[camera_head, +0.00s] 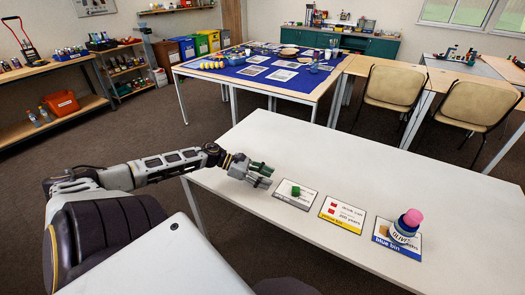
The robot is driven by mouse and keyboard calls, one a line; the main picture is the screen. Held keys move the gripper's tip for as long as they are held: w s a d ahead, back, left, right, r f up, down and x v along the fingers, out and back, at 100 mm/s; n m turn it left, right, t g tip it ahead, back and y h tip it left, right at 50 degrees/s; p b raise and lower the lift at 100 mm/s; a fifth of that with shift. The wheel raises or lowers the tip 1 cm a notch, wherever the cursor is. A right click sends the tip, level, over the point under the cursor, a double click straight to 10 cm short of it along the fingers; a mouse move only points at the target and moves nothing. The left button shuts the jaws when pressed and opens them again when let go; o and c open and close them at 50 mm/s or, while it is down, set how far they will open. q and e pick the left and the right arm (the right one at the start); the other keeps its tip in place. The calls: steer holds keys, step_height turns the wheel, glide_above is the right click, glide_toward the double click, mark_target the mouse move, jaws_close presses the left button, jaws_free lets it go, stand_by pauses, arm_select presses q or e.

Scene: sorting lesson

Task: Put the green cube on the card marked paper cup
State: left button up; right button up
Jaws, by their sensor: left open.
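A small green cube (295,190) sits on the left card (284,196), a grey-edged one on the white table (350,165). The middle card (330,216), yellow-edged, reads drink can. The right card (382,239) is blue-edged and reads blue bin; a labelled jar or can (404,227) with a pink piece (413,217) on top hides part of it. I cannot read which card says paper cup. My left gripper (266,175) is open and empty, just left of the green cube and apart from it. My right gripper is not in view.
The white table is clear behind and right of the cards. Beyond it stands a table with a blue cloth (240,74) and many items. Two beige chairs (478,103) stand by desks at the right. Shelves (45,110) and coloured bins (200,43) line the left and back.

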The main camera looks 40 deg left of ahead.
arm_select(q)
steer(key=shift+s+a+r, duration=0.25)
steer(key=shift+s+a, duration=0.05)
steer(key=shift+a, duration=0.1)
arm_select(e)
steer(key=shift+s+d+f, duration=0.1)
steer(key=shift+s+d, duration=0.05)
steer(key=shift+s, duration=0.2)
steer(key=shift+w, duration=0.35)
